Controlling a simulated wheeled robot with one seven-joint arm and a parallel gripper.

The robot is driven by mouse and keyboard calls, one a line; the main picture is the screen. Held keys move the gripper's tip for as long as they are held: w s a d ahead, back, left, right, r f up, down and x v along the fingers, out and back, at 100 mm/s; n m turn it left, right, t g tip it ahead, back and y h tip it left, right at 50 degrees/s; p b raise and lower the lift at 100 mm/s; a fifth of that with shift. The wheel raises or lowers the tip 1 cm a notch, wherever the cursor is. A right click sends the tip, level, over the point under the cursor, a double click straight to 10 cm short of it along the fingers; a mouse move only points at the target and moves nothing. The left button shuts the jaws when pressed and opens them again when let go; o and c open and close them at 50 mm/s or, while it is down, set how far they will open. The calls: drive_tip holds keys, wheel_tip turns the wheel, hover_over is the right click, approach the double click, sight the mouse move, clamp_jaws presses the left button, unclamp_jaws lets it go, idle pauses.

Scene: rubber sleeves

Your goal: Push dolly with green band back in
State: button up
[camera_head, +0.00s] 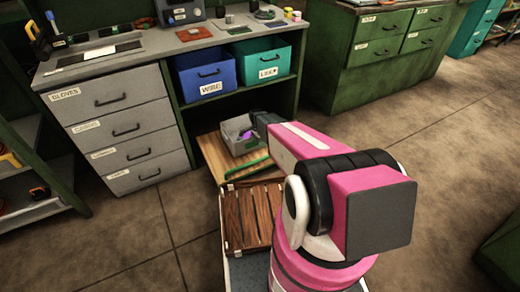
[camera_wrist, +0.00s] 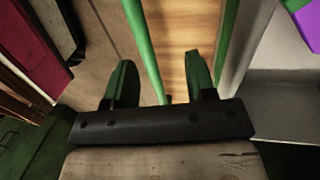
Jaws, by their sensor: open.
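A low wooden dolly (camera_head: 212,158) sticks out from the open bay under the grey bench. A green band (camera_head: 247,169) runs along its near edge. A grey bin (camera_head: 236,143) with a purple thing in it stands on the dolly. In the wrist view, my gripper (camera_wrist: 160,78) is open, its two green fingers apart, over a wooden surface. The grey bin's side (camera_wrist: 278,70) is at the right there. Whether a finger touches the dolly I cannot tell. In the head view my arm hides the fingers.
A slatted wooden crate (camera_head: 251,217) lies nearer, in front of the dolly. A grey drawer unit (camera_head: 115,130) stands left of the bay. Blue (camera_head: 207,76) and teal (camera_head: 264,62) bins sit on the shelf above.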

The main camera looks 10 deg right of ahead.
drive_tip(key=f, duration=0.2)
drive_tip(key=s+d+f, duration=0.1)
drive_tip(key=f, duration=0.2)
drive_tip(key=d+f, duration=0.1)
drive_tip(key=f, duration=0.2)
drive_tip(key=shift+s+d, duration=0.15)
drive_tip(key=shift+s, duration=0.2)
drive_tip(key=shift+f, duration=0.35)
drive_tip(key=shift+w, duration=0.1)
drive_tip(key=shift+s+r, duration=0.25)
drive_tip(key=shift+r, duration=2)
wheel_tip(320, 180, up, 9)
hover_over(264, 154)
drive_tip(key=s+a, duration=0.2)
drive_tip(key=s, duration=0.1)
drive_tip(key=shift+s+r, duration=0.1)
